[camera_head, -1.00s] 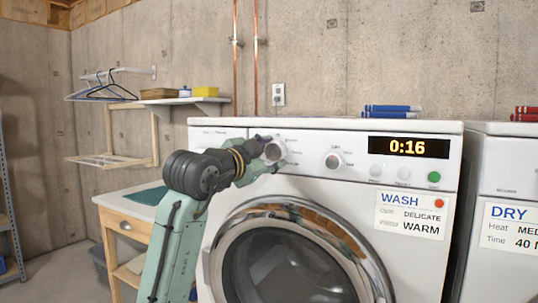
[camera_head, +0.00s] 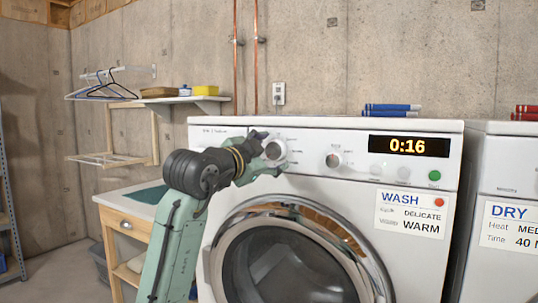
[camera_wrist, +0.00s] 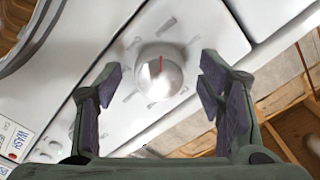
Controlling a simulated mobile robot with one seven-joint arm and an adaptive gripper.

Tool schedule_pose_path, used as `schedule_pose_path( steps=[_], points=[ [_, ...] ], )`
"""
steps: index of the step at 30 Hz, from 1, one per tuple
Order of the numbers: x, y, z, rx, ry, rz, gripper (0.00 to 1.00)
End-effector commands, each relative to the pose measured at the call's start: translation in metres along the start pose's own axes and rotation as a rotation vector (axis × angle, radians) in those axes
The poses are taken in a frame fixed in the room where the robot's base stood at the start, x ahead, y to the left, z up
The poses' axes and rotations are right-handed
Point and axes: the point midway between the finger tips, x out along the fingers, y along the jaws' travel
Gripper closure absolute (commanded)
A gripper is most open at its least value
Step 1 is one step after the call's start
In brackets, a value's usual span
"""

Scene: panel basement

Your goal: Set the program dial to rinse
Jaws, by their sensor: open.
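The program dial is a round silver knob (camera_head: 275,149) at the left of the washer's white control panel (camera_head: 306,140). In the wrist view the dial (camera_wrist: 160,76) shows a red pointer line toward the picture's top, with grey marks around it too blurred to read. My gripper (camera_head: 268,153) is at the dial. In the wrist view my gripper (camera_wrist: 158,82) is open, with one finger on each side of the dial and visible gaps between the pads and the knob. I cannot tell how far the fingertips are from the panel.
A second knob (camera_head: 333,160), a 0:16 display (camera_head: 408,146) and a green button (camera_head: 434,175) lie to the right. A WASH card (camera_head: 409,214) reads delicate, warm. The round washer door (camera_head: 285,265) is below. A wooden side table (camera_head: 130,224) stands left.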

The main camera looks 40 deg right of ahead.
Motion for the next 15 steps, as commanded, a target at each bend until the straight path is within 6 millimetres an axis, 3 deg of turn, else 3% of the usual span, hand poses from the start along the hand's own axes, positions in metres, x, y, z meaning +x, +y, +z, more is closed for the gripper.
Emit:
schedule_pose_path(
  steps=[5,15],
  points=[
    [-0.019,-0.001,0.0,0.001,0.0,-0.002,0.38],
    [-0.09,-0.001,0.001,0.001,-0.001,-0.003,0.38]
  ],
)
